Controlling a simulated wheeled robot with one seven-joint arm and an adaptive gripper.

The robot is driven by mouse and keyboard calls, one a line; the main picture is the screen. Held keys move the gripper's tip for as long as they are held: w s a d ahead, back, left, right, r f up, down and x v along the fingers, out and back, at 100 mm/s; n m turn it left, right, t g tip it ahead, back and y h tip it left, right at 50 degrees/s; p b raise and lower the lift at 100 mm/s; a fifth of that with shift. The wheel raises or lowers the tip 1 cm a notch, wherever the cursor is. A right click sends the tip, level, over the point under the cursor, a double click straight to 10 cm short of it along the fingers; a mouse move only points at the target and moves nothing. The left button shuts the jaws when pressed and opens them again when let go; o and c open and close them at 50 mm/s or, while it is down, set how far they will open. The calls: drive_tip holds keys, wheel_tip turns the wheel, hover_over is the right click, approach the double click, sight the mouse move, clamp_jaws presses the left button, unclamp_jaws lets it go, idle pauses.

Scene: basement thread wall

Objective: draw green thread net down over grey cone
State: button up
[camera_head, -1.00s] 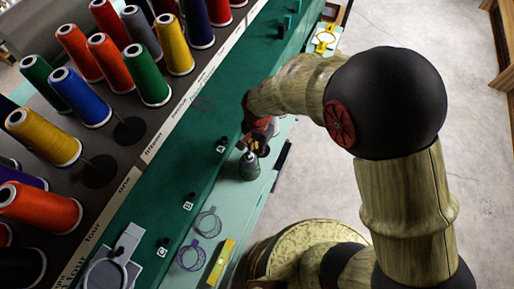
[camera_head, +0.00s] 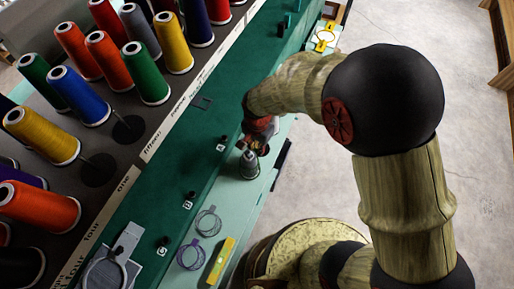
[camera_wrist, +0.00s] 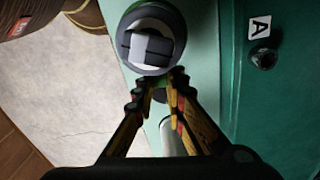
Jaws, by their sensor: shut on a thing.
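The grey cone (camera_head: 250,167) stands upright on the pale green ledge in the head view. In the wrist view I look down on its round top (camera_wrist: 152,40), a dark ring around a pale middle. My gripper (camera_head: 257,145) is right at the cone's upper end; in the wrist view its fingertips (camera_wrist: 174,78) are close together at the rim's lower edge. A small green bit, apparently the green thread net (camera_wrist: 160,88), shows between the fingers. The rest of the net cannot be made out against the cone and ledge.
Thread spools (camera_head: 147,74) stand on a rack at the left. Small black knobs (camera_head: 221,144) line the dark green strip beside lettered tags. Two wire rings (camera_head: 208,222) and a yellow level (camera_head: 221,260) lie on the ledge in front. Open floor (camera_head: 410,25) is at the right.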

drive_tip(key=o, duration=0.8)
drive_tip(key=shift+f, duration=0.1)
drive_tip(key=shift+o, duration=0.2)
wheel_tip(320, 180, up, 12)
idle(0.4)
